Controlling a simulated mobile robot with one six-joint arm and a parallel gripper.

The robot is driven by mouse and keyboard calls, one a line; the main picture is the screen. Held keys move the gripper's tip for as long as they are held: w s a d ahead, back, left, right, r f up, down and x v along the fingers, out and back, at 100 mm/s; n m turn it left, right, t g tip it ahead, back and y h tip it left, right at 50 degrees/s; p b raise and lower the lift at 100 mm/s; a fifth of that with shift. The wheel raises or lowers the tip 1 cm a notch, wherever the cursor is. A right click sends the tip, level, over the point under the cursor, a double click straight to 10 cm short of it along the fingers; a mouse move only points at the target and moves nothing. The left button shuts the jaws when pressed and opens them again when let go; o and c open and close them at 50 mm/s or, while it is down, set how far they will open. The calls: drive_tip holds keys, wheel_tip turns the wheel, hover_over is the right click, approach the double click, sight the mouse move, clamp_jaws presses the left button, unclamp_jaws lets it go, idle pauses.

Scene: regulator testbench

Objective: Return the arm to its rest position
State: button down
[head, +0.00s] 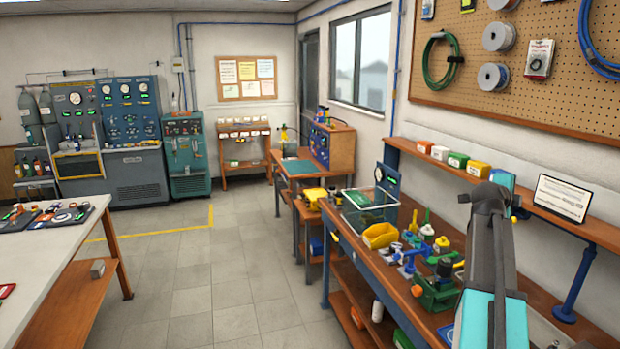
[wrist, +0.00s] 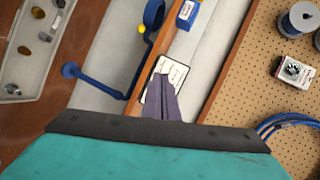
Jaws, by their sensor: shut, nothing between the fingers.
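My gripper (wrist: 161,82) shows in the wrist view with its two grey fingers together and nothing between them. It appears in front of a white placard (wrist: 178,74) on the wall shelf, and I cannot tell the distance between them. In the head view my arm rises at the right, over the right side of the workbench, with its upper part bent near shelf height. The fingers cannot be made out there. The placard also shows in the head view (head: 561,198), right of my arm.
The wooden workbench (head: 345,236) holds a yellow scoop bin (head: 380,235), a green vise-like device (head: 437,290) and several small parts. The wall shelf (head: 405,152) with small boxes and the pegboard (head: 560,60) are close by. Open floor (head: 215,290) lies left of the bench.

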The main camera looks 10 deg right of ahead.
drive_tip(key=w+a+f+n+y, duration=0.2)
drive_tip(key=a+f+n, duration=0.3)
drive_tip(key=a+f, duration=0.55)
drive_tip(key=w+a+f+n+g+y, duration=0.1)
drive_tip(key=w+a+f+n+y, duration=0.2)
drive_tip(key=a+f, duration=0.7)
drive_tip(key=w+a+f+n+y, duration=0.2)
drive_tip(key=a+f+n, duration=0.4)
drive_tip(key=a+f, duration=0.45)
drive_tip(key=s+a+f+n+g+y, duration=0.3)
drive_tip(key=s+a+f+n, duration=0.45)
drive_tip(key=a+f, duration=0.55)
drive_tip(key=s+a+f+n+g+y, duration=0.25)
drive_tip(key=s+a+f+n, duration=0.6)
drive_tip(key=a, duration=0.65)
drive_tip(key=s+f+g+b, duration=0.1)
drive_tip(key=s+f+b, duration=0.6)
drive_tip(key=f, duration=0.6)
drive_tip(key=s+f+m+g+b, duration=0.1)
drive_tip(key=s+f+g+b, duration=0.1)
drive_tip(key=s+f+b, duration=0.5)
drive_tip(key=s+f+g+b, duration=0.2)
drive_tip(key=s+f+b, duration=0.5)
drive_tip(key=f, duration=1.4)
drive_tip(key=s, duration=0.5)
drive_tip(key=shift+s+a+f, duration=0.25)
drive_tip(key=shift+a, duration=0.1)
drive_tip(key=shift+d, duration=0.1)
